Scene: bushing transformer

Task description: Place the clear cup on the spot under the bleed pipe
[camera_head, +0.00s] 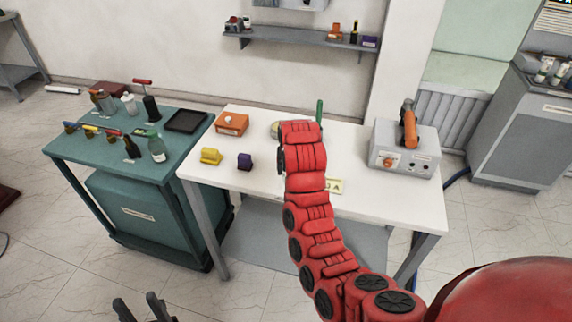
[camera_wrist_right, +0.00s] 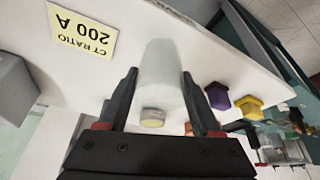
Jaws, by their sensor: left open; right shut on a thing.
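My right gripper (camera_wrist_right: 160,78) is shut on a translucent whitish cylinder (camera_wrist_right: 163,58), which looks like the clear cup. A pale yellow disc with a grey rim (camera_wrist_right: 152,117) shows at its near end. In the head view my red right arm reaches over the white table (camera_head: 388,195) and hides its gripper and the held cup. My left gripper (camera_head: 141,304) is open and empty at the bottom edge, in front of the green bench. I cannot make out the bleed pipe or the spot under it.
A grey box with an orange handle (camera_head: 404,160) stands on the table's right. An orange box (camera_head: 232,123), a yellow block (camera_head: 211,156) and a purple block (camera_head: 245,161) stand on its left. A "CT ratio 200 A" card (camera_wrist_right: 82,34) lies near my right gripper. The green bench (camera_head: 92,152) holds tools and bottles.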

